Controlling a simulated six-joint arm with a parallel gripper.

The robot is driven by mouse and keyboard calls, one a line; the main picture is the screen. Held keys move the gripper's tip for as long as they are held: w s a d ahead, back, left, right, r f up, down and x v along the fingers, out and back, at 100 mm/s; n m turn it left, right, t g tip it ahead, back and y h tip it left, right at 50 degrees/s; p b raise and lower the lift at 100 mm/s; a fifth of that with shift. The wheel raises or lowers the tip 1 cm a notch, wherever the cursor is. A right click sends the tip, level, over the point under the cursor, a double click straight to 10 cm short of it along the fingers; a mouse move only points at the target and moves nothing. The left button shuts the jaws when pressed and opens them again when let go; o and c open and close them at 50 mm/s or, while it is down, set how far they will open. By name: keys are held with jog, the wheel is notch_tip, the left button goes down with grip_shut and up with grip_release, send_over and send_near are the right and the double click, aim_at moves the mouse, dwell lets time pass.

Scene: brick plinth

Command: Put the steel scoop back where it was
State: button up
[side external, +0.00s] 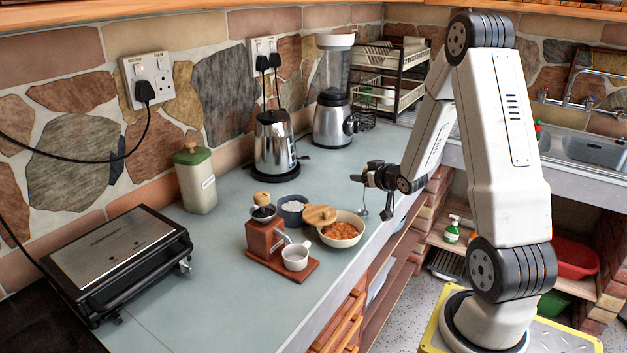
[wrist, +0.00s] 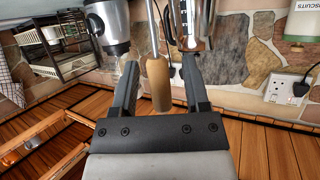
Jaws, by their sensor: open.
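My gripper (side external: 364,173) is open above the counter, near its front edge, to the right of the bowl of orange food. In the wrist view the open fingers (wrist: 160,65) stand on either side of a tan wooden handle (wrist: 158,84), with a gap on both sides. A thin steel stem runs up from this handle, which appears to be the steel scoop's. The far end of the scoop is out of the wrist view.
A hand grinder (side external: 265,240) with a small white cup (side external: 295,257), a grey pot (side external: 291,211) and a food bowl (side external: 341,238) with a wooden lid stand to the left. The kettle (side external: 275,150) and blender (side external: 333,120) stand behind.

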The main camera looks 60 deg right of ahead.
jog(key=v, duration=0.6)
jog(key=shift+s+a, duration=0.2)
jog(key=shift+s, duration=0.05)
dwell(0.5)
jog(key=w+a+f+n+g+y, duration=0.25)
jog(key=a+g, duration=0.25)
jog(key=a, duration=1)
jog(key=s+a+n+g+y, duration=0.2)
jog(key=s+a+g+y, duration=0.1)
jog(key=a, duration=1.1)
jog(key=shift+s+f+n+g, duration=0.3)
jog(key=shift+s+g, duration=0.4)
jog(key=shift+s, duration=0.4)
jog(key=shift+d, duration=0.1)
